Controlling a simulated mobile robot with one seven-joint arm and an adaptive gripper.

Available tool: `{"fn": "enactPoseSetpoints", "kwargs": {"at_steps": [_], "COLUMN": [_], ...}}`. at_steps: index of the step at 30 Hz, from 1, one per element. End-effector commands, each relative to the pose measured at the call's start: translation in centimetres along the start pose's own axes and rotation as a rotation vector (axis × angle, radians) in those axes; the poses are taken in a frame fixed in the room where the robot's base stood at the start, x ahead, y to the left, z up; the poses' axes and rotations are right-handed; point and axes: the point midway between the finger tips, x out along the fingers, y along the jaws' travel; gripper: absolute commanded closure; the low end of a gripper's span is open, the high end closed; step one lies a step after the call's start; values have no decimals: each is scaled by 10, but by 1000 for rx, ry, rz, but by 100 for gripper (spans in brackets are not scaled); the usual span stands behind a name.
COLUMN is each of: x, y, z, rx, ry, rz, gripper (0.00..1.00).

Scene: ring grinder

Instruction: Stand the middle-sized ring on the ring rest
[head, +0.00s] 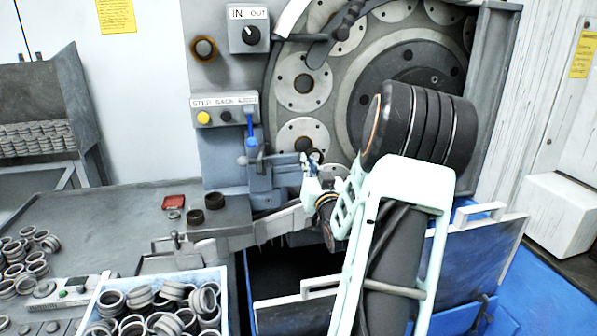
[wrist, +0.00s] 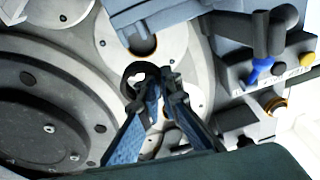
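A dark ring (wrist: 134,74) is at the tips of my gripper (wrist: 153,88) in the wrist view, and its near wall appears pinched between the two blue fingers. In the head view my gripper (head: 312,166) is in front of the grinder's lower discs, and the dark ring (head: 316,157) shows small at its tip. I cannot clearly pick out the ring rest; a blue-grey fixture (head: 265,182) stands just left of my gripper.
The grinder's large wheel (head: 408,82) is close behind my arm. A control box with a blue lever (head: 250,125) is at upper left of the gripper. A white crate of rings (head: 214,275) and loose rings (head: 20,262) occupy the lower left. A blue bin (head: 262,290) is below.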

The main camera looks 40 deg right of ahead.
Motion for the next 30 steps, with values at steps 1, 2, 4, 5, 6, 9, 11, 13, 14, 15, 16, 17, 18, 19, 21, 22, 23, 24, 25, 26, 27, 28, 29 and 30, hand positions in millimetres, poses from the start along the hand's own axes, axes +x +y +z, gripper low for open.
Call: {"fn": "enactPoseSetpoints", "kwargs": {"at_steps": [1, 2, 4, 5, 6, 9, 11, 13, 14, 15, 16, 17, 18, 19, 21, 22, 23, 24, 25, 26, 27, 28, 29, 30], "x": [1, 2, 6, 8, 12, 21, 28, 35, 38, 42, 45, 48, 51, 54, 62, 65, 67, 72, 74, 77, 81, 83, 86, 89], "y": [1, 1, 1, 1, 1, 1, 1, 2, 2, 2, 2, 2, 2, 2, 2, 2, 2, 2, 2, 2, 3, 3, 3, 3], "z": [-2, -2, -2, -2, -1, 0, 1, 2, 2, 3, 4, 4, 5, 5, 6, 7, 7, 8, 8, 9, 9, 9, 10, 11], "rx": [0, 0, 0, 0, 0, 2, 2, 1, 1, 1, 1, 1, 2, 2, 1, 1, 1, 0, 1, 1, 1, 1, 1, 1], "ry": [3, 4, 4, 4, 4, 3, 3, 4, 4, 3, 3, 3, 3, 3, 3, 3, 2, 3, 3, 3, 4, 3, 3, 2], "rz": [0, 0, 0, 0, 0, 0, 1, 1, 1, 1, 1, 1, 1, 0, 0, 0, 0, 0, 0, 0, 0, 0, 0, 0], "gripper": [100, 100, 100, 100, 100, 100, 100, 100, 100, 100, 100, 100, 100, 100, 100, 100, 100, 100, 100, 100, 100, 100, 100, 100]}}
